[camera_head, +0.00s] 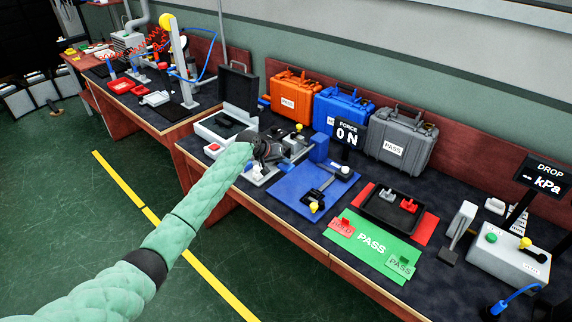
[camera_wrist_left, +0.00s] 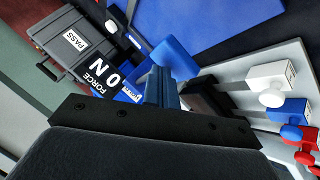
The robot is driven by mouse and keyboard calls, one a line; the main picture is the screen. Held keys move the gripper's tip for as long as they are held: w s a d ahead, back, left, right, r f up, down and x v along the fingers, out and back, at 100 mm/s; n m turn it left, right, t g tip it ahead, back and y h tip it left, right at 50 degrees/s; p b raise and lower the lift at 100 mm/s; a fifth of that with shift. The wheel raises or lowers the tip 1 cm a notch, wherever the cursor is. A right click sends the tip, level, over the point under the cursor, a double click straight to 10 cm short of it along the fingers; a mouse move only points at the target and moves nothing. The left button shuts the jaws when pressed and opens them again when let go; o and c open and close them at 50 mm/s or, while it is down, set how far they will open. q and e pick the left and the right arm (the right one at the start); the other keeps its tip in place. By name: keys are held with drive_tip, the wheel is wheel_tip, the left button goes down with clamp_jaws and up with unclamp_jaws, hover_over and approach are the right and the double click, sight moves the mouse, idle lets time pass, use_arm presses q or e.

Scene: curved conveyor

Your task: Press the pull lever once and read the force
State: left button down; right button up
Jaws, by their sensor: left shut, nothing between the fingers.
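A force display (camera_head: 347,133) reads 0 N and stands behind the blue board (camera_head: 338,190); it also shows in the left wrist view (camera_wrist_left: 103,75). A dark lever-like fixture (camera_head: 318,194) with a yellow knob (camera_head: 313,207) lies on the blue board. I take it for the pull lever but cannot be certain. My left gripper (camera_head: 270,150) is shut and empty, left of the blue board and over the pale fixture plate (camera_head: 258,179). Its narrow fingers show in the left wrist view (camera_wrist_left: 163,88) close to a blue block (camera_wrist_left: 180,58); contact is unclear. My right gripper is out of view.
Orange (camera_head: 295,96), blue (camera_head: 341,109) and grey (camera_head: 401,138) cases line the back. A black tray (camera_head: 379,222) sits right of the blue board, behind a green PASS mat (camera_head: 374,250). A control box (camera_head: 510,258) and DROP kPa display (camera_head: 546,177) stand far right.

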use_arm(q)
drive_tip(key=shift+f+b, duration=0.6)
drive_tip(key=shift+f, duration=0.75)
idle(1.4)
drive_tip(key=shift+r, duration=0.15)
idle(0.4)
drive_tip(key=shift+r+p, duration=1.6)
drive_tip(key=shift+r, duration=0.7)
wheel_tip(320, 180, up, 5)
drive_tip(key=p, duration=0.3)
drive_tip(key=shift+f, duration=0.1)
